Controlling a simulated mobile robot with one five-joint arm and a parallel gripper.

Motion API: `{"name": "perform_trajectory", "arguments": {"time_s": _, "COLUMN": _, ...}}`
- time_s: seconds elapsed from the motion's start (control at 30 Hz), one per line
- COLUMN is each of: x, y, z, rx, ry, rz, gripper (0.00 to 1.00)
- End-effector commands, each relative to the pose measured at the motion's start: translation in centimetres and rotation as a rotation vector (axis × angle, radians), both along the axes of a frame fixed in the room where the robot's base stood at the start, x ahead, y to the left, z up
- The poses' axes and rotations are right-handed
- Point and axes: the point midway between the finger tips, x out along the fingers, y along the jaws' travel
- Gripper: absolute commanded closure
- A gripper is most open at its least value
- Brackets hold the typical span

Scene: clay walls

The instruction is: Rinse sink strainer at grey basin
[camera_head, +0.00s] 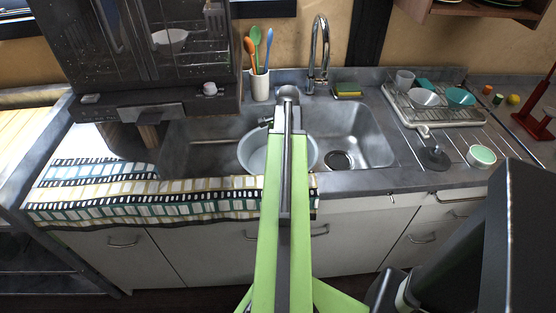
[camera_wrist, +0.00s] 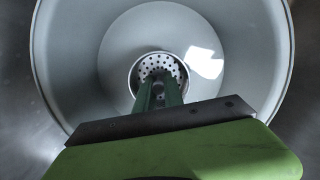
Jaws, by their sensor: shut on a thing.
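The grey basin (camera_head: 253,158) is a round, pale bowl standing in the metal sink, partly covered by my arm in the head view. In the wrist view the basin (camera_wrist: 85,60) fills most of the picture, with a bright reflection inside. The sink strainer (camera_wrist: 152,66), a small round metal piece with holes, sits at the tips of my gripper (camera_wrist: 160,88), over the middle of the basin. My gripper is shut on it. I cannot tell whether the strainer touches the basin's bottom or any water. In the head view my arm hides the strainer.
A tall faucet (camera_head: 318,50) stands behind the sink (camera_head: 373,145). A utensil cup (camera_head: 260,86) is at the back. A dish rack (camera_head: 425,116) and a white bowl (camera_head: 481,156) are on the right counter. A patterned cloth (camera_head: 130,190) covers the left front edge.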

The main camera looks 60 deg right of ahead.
Motion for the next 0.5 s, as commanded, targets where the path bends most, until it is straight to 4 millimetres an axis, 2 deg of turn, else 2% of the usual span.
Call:
{"name": "perform_trajectory", "arguments": {"time_s": 0.03, "x": 0.0, "y": 0.0, "z": 1.0, "rx": 0.000, "ry": 0.000, "rz": 0.000, "gripper": 1.00}}
{"name": "perform_trajectory", "arguments": {"time_s": 0.5, "x": 0.0, "y": 0.0, "z": 5.3, "rx": 0.000, "ry": 0.000, "rz": 0.000, "gripper": 1.00}}
